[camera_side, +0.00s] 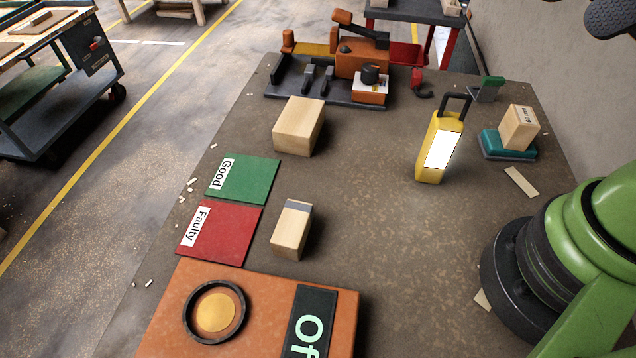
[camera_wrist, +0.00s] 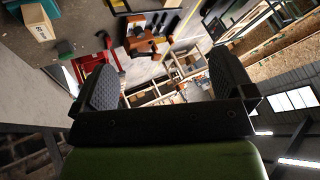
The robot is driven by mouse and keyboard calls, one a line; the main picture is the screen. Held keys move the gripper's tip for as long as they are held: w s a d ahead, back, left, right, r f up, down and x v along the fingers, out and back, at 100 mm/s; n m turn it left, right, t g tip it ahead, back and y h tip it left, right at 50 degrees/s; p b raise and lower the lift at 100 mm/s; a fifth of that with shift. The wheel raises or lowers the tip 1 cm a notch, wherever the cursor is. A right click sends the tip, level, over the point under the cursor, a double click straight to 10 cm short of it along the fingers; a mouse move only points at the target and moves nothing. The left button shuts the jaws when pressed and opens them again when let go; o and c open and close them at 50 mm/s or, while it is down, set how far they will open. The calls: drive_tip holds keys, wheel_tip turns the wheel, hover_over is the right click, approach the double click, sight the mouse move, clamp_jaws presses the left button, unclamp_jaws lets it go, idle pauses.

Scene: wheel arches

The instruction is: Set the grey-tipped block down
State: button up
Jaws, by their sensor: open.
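The grey-tipped block (camera_side: 289,236) is pale wood with a grey band at its far end. It rests on the brown table just right of the red Faulty mat (camera_side: 221,243), on bare table and off the mat. The green Good mat (camera_side: 252,181) lies just behind the red one. My gripper (camera_wrist: 165,85) is open and empty in the wrist view, far from the block. In the side view only dark parts of it show at the top right corner. The grey-tipped block does not show in the wrist view.
A larger plain wood block (camera_side: 299,126) stands behind the mats. A yellow lamp (camera_side: 437,150) and a small labelled block (camera_side: 520,128) on a teal base (camera_side: 507,148) stand right. An orange panel (camera_side: 262,291) lies in front, an orange machine (camera_side: 362,62) behind. Mid-table is clear.

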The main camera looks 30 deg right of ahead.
drive_tip(key=w+a+f+n+t, duration=0.2)
drive_tip(key=w+a+f+n, duration=0.3)
drive_tip(key=w+n, duration=0.45)
drive_tip(key=w+a+f+n+t, duration=0.2)
drive_tip(key=w+f+n, duration=0.4)
drive_tip(key=w+n, duration=0.3)
drive_tip(key=n+g+y, duration=0.1)
drive_tip(key=n+y, duration=0.6)
drive_tip(key=n, duration=2.2)
approach(301, 224)
drive_tip(key=x, duration=0.4)
drive_tip(key=shift+r, duration=0.1)
drive_tip(key=shift+w+a+n, duration=0.1)
drive_tip(key=shift+a+n, duration=0.05)
drive_tip(key=shift+n, duration=0.2)
drive_tip(key=shift+x, duration=3.6)
drive_tip(key=c, duration=0.9)
